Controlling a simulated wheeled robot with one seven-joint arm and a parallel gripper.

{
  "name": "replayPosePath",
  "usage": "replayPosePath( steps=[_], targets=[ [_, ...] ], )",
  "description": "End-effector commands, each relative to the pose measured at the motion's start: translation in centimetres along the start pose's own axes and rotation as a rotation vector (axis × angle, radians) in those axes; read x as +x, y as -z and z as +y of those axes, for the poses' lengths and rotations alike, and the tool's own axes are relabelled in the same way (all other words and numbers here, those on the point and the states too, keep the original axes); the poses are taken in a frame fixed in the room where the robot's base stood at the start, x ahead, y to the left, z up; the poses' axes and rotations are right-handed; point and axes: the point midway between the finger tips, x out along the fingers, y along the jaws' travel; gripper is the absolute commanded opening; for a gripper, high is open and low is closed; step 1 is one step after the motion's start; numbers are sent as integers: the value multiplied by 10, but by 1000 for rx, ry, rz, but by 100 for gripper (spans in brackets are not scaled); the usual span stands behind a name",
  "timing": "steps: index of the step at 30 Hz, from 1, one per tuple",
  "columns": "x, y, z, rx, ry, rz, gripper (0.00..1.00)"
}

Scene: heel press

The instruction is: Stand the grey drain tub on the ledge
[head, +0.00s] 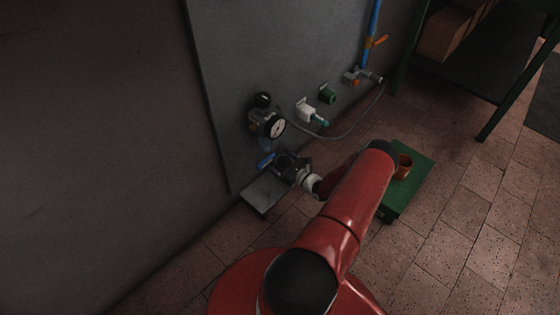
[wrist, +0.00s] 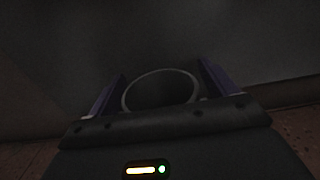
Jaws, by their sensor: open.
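The grey drain tub (wrist: 160,71) shows in the wrist view as a round rim with a dark inside. It lies between the two blue fingers of my gripper (wrist: 160,88). The fingers are apart, one on each side of the rim, and I see no clear grip on it. In the head view my gripper (head: 279,161) is low by the wall, over the grey ledge (head: 264,197). There the tub is mostly hidden by the gripper and dark. I cannot tell whether its base touches the ledge.
A pressure gauge (head: 276,127) with a regulator is on the wall panel just above my gripper. White (head: 306,111) and green (head: 328,94) fittings and a hose are further right. An orange cup (head: 404,167) stands on a green box (head: 416,180).

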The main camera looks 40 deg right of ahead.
Motion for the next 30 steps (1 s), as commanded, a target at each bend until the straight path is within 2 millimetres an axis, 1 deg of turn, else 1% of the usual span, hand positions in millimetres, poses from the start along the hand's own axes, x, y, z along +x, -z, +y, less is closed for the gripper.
replayPosePath(
  steps=[5,12,15,18,22,30],
  targets=[
    [-27,-1,-1,1,4,1,85],
    [-80,-1,-1,0,3,0,85],
    [-98,-1,-1,0,3,1,85],
    [-110,-1,-1,0,2,0,85],
    [-118,-1,0,1,1,0,85],
    [-120,-1,0,0,1,0,85]
  ],
)
